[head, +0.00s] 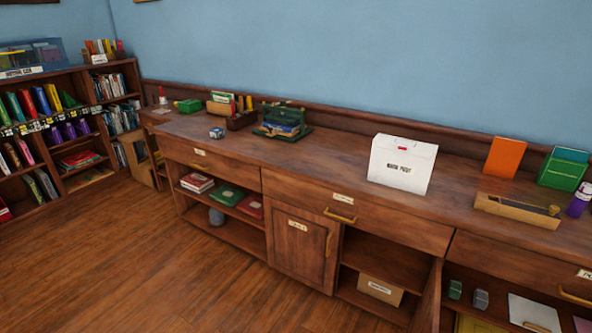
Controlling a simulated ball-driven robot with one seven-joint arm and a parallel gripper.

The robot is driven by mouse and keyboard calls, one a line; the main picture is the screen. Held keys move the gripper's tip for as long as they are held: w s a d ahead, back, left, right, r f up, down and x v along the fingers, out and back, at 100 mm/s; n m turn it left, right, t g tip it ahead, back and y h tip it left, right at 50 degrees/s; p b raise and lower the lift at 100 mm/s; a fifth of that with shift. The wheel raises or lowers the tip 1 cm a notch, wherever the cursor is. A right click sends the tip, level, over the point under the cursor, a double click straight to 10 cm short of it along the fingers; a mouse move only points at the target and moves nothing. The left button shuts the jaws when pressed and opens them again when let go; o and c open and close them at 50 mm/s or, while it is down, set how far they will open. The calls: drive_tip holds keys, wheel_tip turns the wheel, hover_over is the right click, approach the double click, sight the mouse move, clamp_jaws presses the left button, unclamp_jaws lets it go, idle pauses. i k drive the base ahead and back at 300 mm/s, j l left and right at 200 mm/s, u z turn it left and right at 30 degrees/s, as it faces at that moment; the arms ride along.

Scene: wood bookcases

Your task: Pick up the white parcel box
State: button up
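The white parcel box (402,166) stands upright on the long wooden counter (340,165), right of the middle in the head view. It has dark lettering on its front and a small red mark near its top. Its front lower edge is close to the counter's front edge. Nothing touches it that I can see. My gripper is not in view.
Left of the box the counter is bare up to a green tray (281,130). On its right lie a wooden tray (516,212) and an upright orange item (504,158). Below, a cardboard box (380,291) sits in an open shelf. The floor (150,260) at left is clear.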

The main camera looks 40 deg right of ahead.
sight(409, 173)
drive_tip(key=i+j+u, duration=0.3)
drive_tip(key=i, duration=0.4)
drive_tip(key=i+j+u, duration=0.1)
drive_tip(key=i+u, duration=0.2)
drive_tip(key=i, duration=0.35)
drive_tip(key=i+z, duration=0.75)
drive_tip(key=z, duration=0.15)
drive_tip(key=i+j+z, duration=0.2)
drive_tip(key=i+z, duration=0.25)
drive_tip(key=k, duration=0.05)
